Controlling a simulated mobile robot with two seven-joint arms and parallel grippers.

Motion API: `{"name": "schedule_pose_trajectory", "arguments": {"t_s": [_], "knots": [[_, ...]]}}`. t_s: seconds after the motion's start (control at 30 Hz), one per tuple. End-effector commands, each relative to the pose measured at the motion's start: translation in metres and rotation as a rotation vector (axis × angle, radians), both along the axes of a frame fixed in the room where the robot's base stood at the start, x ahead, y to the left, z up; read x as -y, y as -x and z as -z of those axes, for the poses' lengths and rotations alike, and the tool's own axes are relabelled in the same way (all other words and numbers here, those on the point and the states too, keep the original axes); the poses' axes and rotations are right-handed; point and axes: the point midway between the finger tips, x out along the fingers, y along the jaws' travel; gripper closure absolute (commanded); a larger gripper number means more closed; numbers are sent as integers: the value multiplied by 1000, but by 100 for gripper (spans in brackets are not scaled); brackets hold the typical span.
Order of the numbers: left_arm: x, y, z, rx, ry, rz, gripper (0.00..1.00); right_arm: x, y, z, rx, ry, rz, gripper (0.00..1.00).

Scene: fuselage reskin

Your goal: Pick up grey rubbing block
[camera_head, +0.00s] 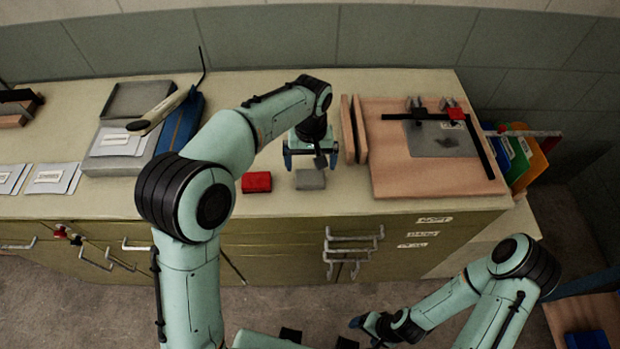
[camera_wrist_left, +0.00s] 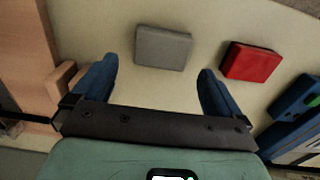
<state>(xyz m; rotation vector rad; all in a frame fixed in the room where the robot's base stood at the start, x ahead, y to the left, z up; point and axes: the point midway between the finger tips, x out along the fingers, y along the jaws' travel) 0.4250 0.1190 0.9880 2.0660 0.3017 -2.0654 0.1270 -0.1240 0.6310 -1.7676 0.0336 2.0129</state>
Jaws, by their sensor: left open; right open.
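The grey rubbing block (camera_head: 310,179) lies flat on the counter near its front edge. In the left wrist view the grey block (camera_wrist_left: 163,47) sits ahead of and between the two blue fingertips. My left gripper (camera_head: 311,160) is open and empty just behind the block, above the counter; it also shows in the left wrist view (camera_wrist_left: 158,75). A red block (camera_head: 257,182) lies to the left of the grey one, apart from it; it shows at the right in the wrist view (camera_wrist_left: 252,61). My right gripper (camera_head: 365,325) is low in front of the counter, away from the blocks.
A wooden board (camera_head: 440,180) with a clamped grey sheet (camera_head: 440,139) lies to the right. Two upright wooden strips (camera_head: 353,130) stand close to my left gripper's right side. Grey trays, a blue tool and labelled packets lie at the left. Drawer handles (camera_head: 350,245) project below the counter edge.

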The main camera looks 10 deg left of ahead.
Motion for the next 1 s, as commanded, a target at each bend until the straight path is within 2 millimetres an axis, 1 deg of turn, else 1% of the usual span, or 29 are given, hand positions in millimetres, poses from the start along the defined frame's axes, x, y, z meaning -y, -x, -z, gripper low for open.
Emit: {"name": "schedule_pose_trajectory", "arguments": {"t_s": [0.2, 0.3, 0.4, 0.57, 0.6, 0.67, 0.7, 0.73, 0.77, 1.0], "knots": [[-2, 1, 34, -5, -2, 0, 0, 0, 2, 3, -2, 0, 0, 23], [-2, 0, 44, -3, -1, 0, 0, 0, 3, 4, -2, 0, 0, 23], [-2, 0, 48, -1, 0, -1, 0, 0, 3, 4, -3, 0, 0, 23], [-2, 0, 48, 0, 0, 0, 0, 0, 3, 4, -2, 0, 0, 23], [-2, 0, 48, -1, 0, 0, 3, 0, 3, 4, -2, 0, 0, 23], [-2, 0, 47, -1, 0, 0, 23, 0, 3, 4, -2, 0, 0, 23], [-2, 0, 47, -1, 0, 0, 36, 0, 3, 4, -2, 0, 0, 23], [-2, 0, 47, -1, 0, 0, 46, 0, 3, 4, -2, 0, 0, 23], [-2, 0, 47, -1, 0, 0, 52, 0, 3, 4, -2, 0, 0, 23], [-2, 0, 47, 0, 0, 0, 52, 0, 3, 4, -2, 0, 0, 23]]}}
